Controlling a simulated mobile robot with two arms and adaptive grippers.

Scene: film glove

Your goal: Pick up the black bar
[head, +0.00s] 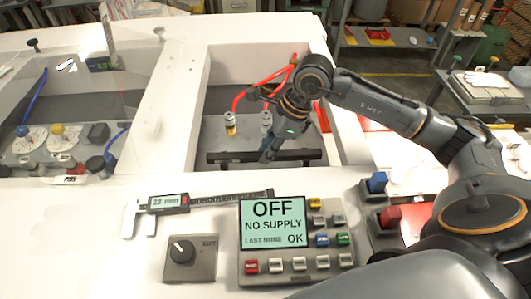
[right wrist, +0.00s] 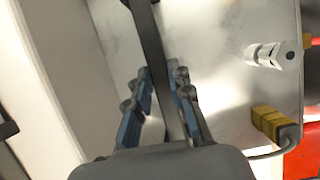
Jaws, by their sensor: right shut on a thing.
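The black bar (head: 232,157) is long and thin and lies crosswise near the front of the recessed bay (head: 230,78) in the head view. My right gripper (head: 271,152) reaches down into the bay and is shut on the bar near its middle. In the right wrist view the bar (right wrist: 152,45) runs from the top edge down between the blue-padded fingers of the gripper (right wrist: 164,100). I cannot tell whether the bar is clear of the bay floor. My left gripper is in neither view.
A red hose (head: 242,99) and a metal fitting (head: 230,123) are beside my gripper in the bay. In front are a caliper (head: 180,202), a dial box (head: 190,259) and a panel reading OFF, NO SUPPLY (head: 272,222). White walls border the bay.

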